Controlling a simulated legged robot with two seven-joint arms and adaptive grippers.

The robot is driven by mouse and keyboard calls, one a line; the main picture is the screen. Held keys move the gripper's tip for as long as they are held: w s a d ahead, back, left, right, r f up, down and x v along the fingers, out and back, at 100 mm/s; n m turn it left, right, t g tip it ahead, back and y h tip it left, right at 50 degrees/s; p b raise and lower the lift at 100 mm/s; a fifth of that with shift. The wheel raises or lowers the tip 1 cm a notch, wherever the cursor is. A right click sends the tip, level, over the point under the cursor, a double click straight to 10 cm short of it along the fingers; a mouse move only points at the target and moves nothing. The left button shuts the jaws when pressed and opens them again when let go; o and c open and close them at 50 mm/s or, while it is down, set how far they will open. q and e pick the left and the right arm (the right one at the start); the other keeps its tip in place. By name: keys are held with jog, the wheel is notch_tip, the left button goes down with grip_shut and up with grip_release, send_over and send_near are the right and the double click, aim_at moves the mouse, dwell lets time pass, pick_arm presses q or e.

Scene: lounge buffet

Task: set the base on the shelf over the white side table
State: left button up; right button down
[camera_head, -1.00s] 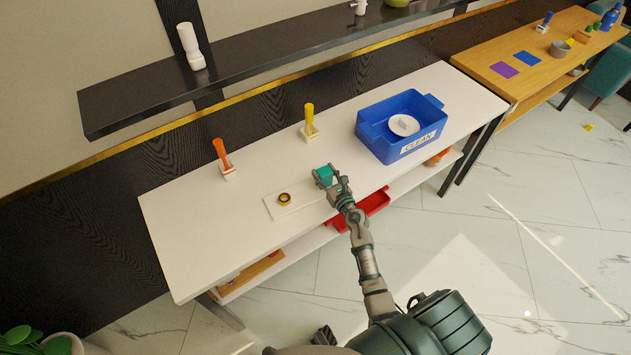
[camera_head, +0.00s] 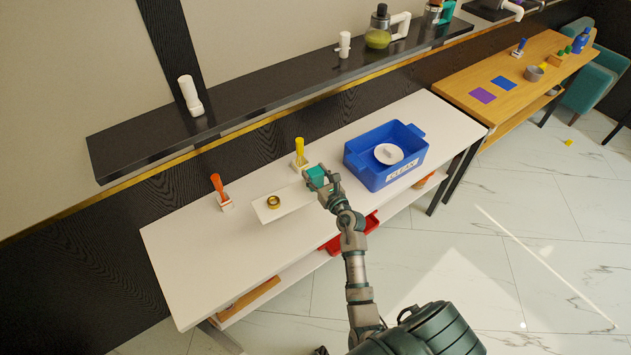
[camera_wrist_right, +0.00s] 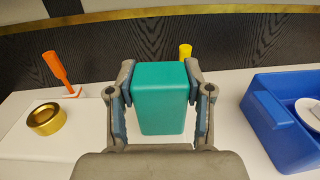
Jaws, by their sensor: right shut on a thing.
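The base is a flat white plate (camera_head: 287,203) with a gold ring (camera_head: 273,202) near its left end and a teal block (camera_head: 316,174) at its right end. My right gripper (camera_head: 316,178) is shut on the teal block. In the right wrist view the fingers are on both sides of the block (camera_wrist_right: 160,100), and the gold ring (camera_wrist_right: 46,119) is at left. The plate appears held above the white side table (camera_head: 190,265). The dark shelf (camera_head: 260,108) runs along the wall above and behind it. My left gripper is out of view.
On the shelf stand a white object (camera_head: 190,95) at left, a small white fitting (camera_head: 344,45) and a jug (camera_head: 379,28). Shelf space between the white pieces is clear. Orange (camera_head: 219,190) and yellow (camera_head: 299,152) handled tools and a blue bin (camera_head: 380,173) are on the table.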

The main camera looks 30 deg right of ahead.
jog(key=shift+r, duration=0.8)
